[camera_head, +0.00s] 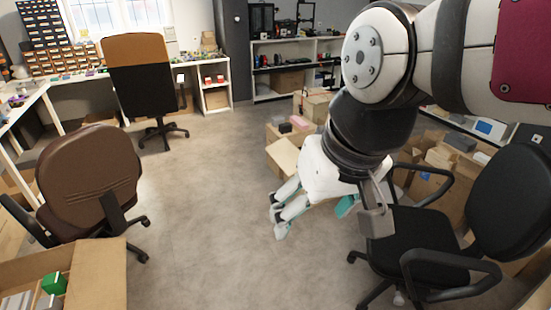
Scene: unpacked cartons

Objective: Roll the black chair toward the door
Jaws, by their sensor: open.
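The black chair (413,231) stands at the lower right, with a dark seat, looped armrests and a backrest (517,195) on its right side. Part of its base is cut off by the bottom edge. My gripper (282,222) is open and empty, pointing down and left in front of the chair's left side. No door is clearly visible.
A brown chair (90,172) stands at the left, and a tan-backed black chair (142,75) at the back by the desk. Open cartons lie behind my gripper (284,157), at the right (428,183) and lower left (98,275). The middle floor (205,210) is clear.

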